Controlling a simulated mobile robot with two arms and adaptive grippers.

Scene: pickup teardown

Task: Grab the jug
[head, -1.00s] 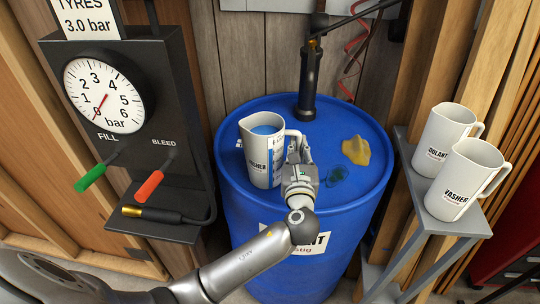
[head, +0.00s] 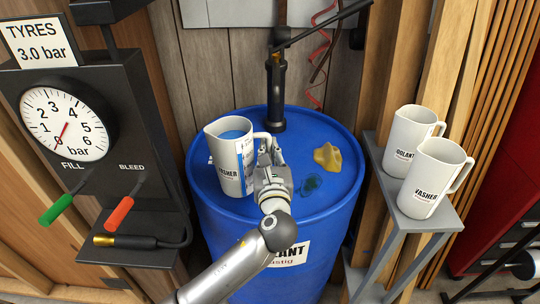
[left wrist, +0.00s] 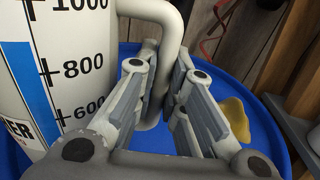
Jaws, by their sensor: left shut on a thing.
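A white jug (head: 228,168) marked WASHER, with blue liquid inside and a blue level strip, stands upright on top of the blue barrel (head: 330,220). Its handle points right. My left gripper (head: 268,152) is at the handle, shut on it. In the left wrist view the jug (left wrist: 72,75) fills the left side, and its handle (left wrist: 172,25) comes down between the fingers (left wrist: 165,62). The lower handle is partly hidden by the fingers. The jug appears to rest on the barrel lid. My right gripper is not in view.
A black hand pump (head: 277,95) stands at the barrel's back. A tan cloth (head: 328,157) and a dark wet patch (head: 311,184) lie right of my gripper. Two white jugs stand on a grey shelf (head: 440,220) at right. A tyre gauge stand (head: 120,90) is close on the left.

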